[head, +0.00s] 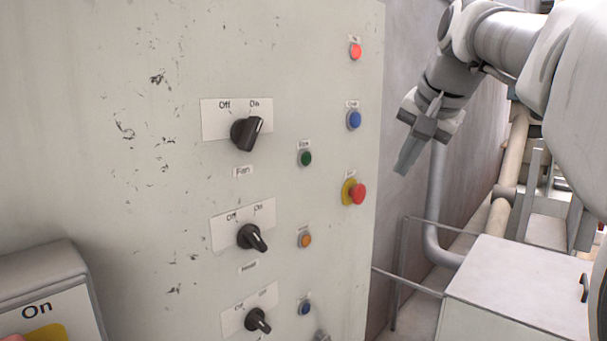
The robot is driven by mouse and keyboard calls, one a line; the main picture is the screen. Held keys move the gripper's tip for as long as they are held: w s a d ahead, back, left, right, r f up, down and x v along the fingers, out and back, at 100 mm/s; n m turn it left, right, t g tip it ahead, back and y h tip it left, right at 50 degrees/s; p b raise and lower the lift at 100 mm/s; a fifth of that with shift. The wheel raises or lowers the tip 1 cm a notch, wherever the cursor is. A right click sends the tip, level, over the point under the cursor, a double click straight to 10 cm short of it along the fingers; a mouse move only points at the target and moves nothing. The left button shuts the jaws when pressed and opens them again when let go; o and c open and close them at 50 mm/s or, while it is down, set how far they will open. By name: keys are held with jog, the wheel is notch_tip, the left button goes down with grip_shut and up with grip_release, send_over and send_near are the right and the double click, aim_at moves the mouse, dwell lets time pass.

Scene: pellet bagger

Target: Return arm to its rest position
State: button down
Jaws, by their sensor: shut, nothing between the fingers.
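My gripper (405,160) is at the upper right of the head view, at the end of my raised arm. Its fingers are together with nothing between them and point down and to the left. It hangs in front of the grey wall, to the right of the control panel (90,190), and appears apart from it. My arm fills the upper right corner and hides part of what is behind it.
The panel carries black rotary knobs, the top one labelled Fan (246,133), and several coloured buttons, including a red one on yellow (356,194). An On switch box (45,290) is at lower left. A white cabinet (515,285), a railing (408,284) and pipes (436,200) stand at right.

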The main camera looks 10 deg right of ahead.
jog(key=shift+s+r, duration=0.3)
jog(key=shift+r, duration=0.15)
